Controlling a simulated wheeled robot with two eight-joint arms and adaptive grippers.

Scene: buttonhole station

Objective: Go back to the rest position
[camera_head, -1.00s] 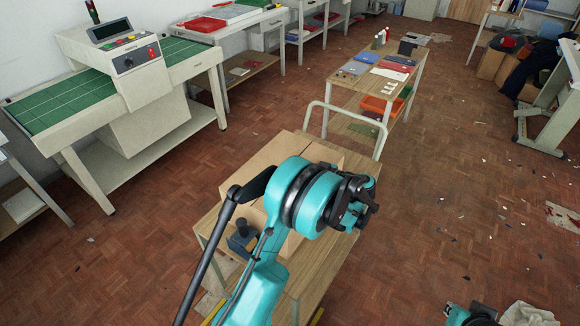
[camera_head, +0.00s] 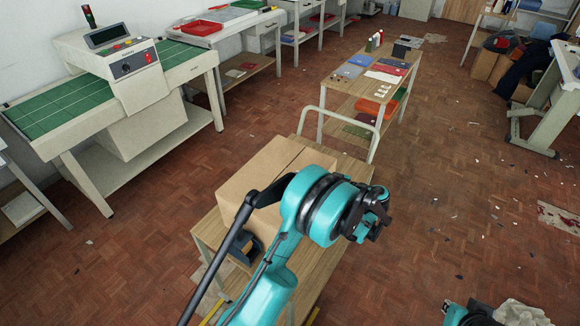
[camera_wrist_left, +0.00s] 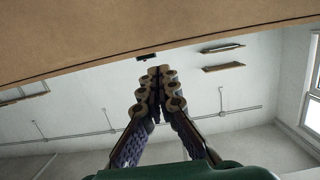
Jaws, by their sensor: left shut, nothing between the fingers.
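My left arm reaches in from the bottom of the head view, and its gripper (camera_head: 378,222) is over the right side of a wooden-topped trolley (camera_head: 328,262). A brown cardboard box (camera_head: 262,178) stands on the trolley, to the left of the gripper and partly hidden by my arm. In the left wrist view the gripper's fingers (camera_wrist_left: 157,80) are together with nothing between them. A brown cardboard surface (camera_wrist_left: 120,35) spans the top of that view. My right gripper cannot be made out; only a teal and black part shows at the bottom right.
The trolley's pale handle (camera_head: 340,112) rises behind the box. A low table with cloth pieces and trays (camera_head: 370,72) stands beyond it. A machine with a green bed (camera_head: 60,108) is at the left. The floor right of the trolley is mostly clear apart from scraps.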

